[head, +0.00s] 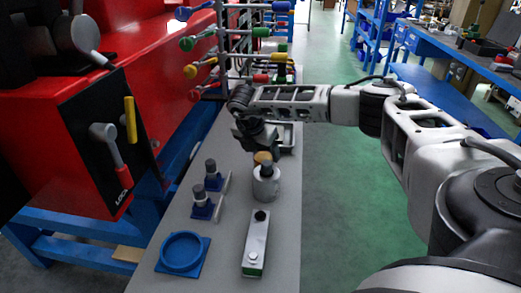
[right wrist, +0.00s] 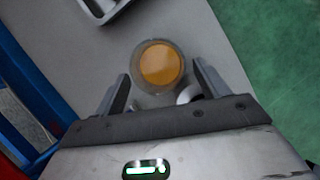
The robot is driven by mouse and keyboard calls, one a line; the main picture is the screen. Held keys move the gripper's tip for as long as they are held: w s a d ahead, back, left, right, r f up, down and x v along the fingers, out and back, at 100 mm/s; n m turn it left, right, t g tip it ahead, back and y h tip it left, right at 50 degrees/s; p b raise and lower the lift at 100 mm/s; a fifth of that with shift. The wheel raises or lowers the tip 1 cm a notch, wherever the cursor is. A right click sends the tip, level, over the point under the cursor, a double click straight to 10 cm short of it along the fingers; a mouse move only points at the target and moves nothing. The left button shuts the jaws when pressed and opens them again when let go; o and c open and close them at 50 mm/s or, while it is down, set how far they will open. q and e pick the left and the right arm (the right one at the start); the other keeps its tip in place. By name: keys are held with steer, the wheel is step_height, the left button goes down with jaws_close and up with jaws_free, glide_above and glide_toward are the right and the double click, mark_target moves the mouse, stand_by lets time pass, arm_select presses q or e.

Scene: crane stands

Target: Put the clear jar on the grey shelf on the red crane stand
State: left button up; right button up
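The clear jar (right wrist: 160,65) shows orange inside its round rim in the right wrist view. In the head view only its orange part (head: 262,157) shows, beside my right gripper (head: 258,143), which partly hides it. In the right wrist view my right gripper (right wrist: 162,76) is open, with its fingers on either side of the jar's near edge; contact cannot be told. The jar stands on the grey shelf (head: 225,235). A rack at the back carries several coloured arms, the lowest with red ends (head: 262,78); which part is the red crane stand is unclear. My left gripper is out of view.
A grey cylinder with a dark cap (head: 266,183) stands close in front of the jar. A metal tray (head: 288,138) lies behind it. Blue-based pieces (head: 202,212), a blue ring (head: 182,254) and a long metal block (head: 255,245) are nearer. A red machine (head: 150,60) borders the left.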

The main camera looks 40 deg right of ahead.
steer(key=v, duration=1.2)
stand_by(0.4)
